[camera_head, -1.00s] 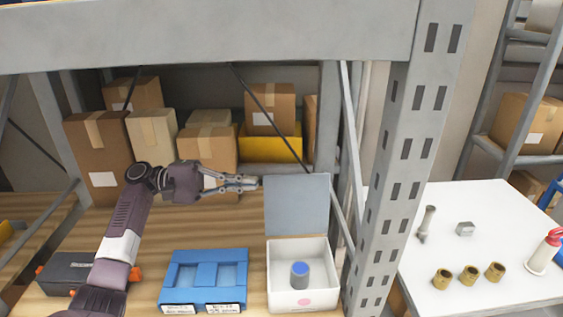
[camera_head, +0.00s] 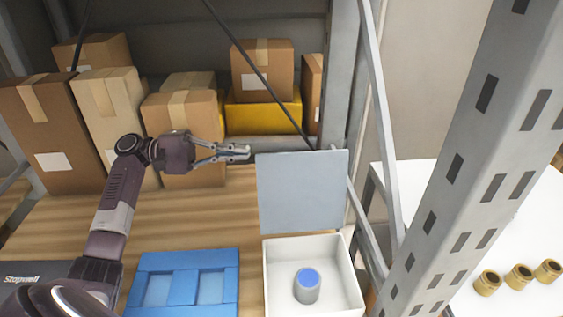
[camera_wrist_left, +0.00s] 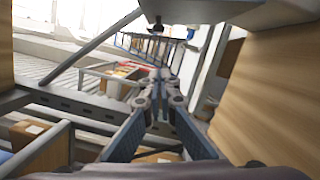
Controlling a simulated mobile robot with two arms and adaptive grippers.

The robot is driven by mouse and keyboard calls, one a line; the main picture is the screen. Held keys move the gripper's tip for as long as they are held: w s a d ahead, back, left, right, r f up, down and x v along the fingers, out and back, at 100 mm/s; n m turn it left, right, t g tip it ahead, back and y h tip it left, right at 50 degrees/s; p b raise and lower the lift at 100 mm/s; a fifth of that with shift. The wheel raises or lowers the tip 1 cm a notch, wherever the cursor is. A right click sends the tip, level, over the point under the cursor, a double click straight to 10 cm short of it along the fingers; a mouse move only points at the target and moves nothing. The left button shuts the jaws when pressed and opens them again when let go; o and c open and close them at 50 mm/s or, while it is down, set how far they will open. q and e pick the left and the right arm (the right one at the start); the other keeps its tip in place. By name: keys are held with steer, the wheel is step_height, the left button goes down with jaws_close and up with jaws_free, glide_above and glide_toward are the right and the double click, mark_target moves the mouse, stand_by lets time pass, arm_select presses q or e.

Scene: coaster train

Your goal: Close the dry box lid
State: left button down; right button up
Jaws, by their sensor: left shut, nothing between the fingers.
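The white dry box (camera_head: 356,287) stands open on the wooden shelf, with a grey cylinder with a blue top (camera_head: 307,287) inside. Its grey lid (camera_head: 302,192) stands upright at the back edge of the box. My left gripper (camera_head: 247,152) is shut and empty, just left of the lid's top left corner and at about its top height. I cannot tell whether the fingertips touch the lid. The left wrist view shows the gripper's fingers (camera_wrist_left: 158,78) closed together. My right gripper is in neither view.
A blue tray (camera_head: 187,257) lies left of the box. Several cardboard boxes (camera_head: 184,118) and a yellow bin (camera_head: 263,118) stand behind the gripper. A grey rack post (camera_head: 452,170) and a diagonal brace rise at the right. Wooden shelf is bare left of the lid.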

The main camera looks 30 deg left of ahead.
mark_target(285, 158)
arm_select(q)
steer(key=d+p, duration=0.1)
steer(key=d, duration=0.2)
steer(key=w+d+r+p, duration=0.1)
steer(key=d+p, duration=0.1)
steer(key=d, duration=0.2)
steer(key=d+p, duration=0.2)
steer(key=d, duration=0.2)
steer(key=shift+w+d+r, duration=0.1)
steer(key=shift+w+r, duration=0.1)
steer(key=shift+w, duration=0.2)
